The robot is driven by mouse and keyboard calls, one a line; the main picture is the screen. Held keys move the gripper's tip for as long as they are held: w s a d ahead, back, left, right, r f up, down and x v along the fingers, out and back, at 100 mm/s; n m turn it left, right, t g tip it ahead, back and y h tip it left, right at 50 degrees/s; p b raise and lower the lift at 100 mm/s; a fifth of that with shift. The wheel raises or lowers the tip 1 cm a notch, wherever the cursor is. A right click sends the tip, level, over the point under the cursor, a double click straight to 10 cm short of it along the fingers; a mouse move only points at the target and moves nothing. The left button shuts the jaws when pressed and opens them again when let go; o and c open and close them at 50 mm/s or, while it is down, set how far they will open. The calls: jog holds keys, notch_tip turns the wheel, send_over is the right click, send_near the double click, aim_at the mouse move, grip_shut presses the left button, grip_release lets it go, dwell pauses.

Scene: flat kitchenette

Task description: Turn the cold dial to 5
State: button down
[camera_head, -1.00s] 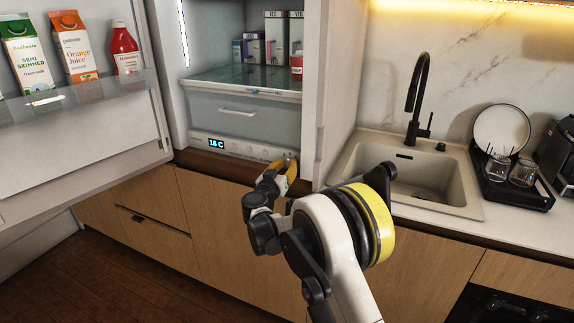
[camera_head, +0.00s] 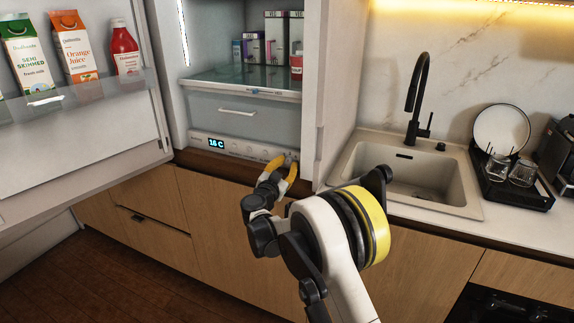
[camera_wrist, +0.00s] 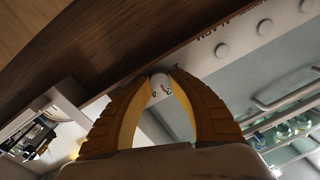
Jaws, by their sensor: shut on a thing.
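The fridge's control panel (camera_head: 235,147) is a pale strip below the drawer, with a lit display (camera_head: 216,143) that seems to read 16 C. My gripper (camera_head: 285,162), with yellow fingers, is at the right end of this panel. In the wrist view my gripper (camera_wrist: 162,80) is shut on a small white dial (camera_wrist: 160,89), with one finger on each side. Small dark and red marks show on the dial's face, but I cannot read its setting. Other round white knobs (camera_wrist: 221,50) sit along the panel beside it.
The fridge door (camera_head: 80,150) stands open at the left, with cartons and a red bottle (camera_head: 125,48) on its shelf. A fridge side wall (camera_head: 335,90) is close right of my gripper. The sink (camera_head: 410,185) and dish rack (camera_head: 515,190) are farther right.

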dwell(0.3)
jog(key=c, duration=1.2)
grip_release()
jog(key=shift+o, duration=0.2)
jog(key=v, duration=1.2)
jog(key=shift+f, duration=0.1)
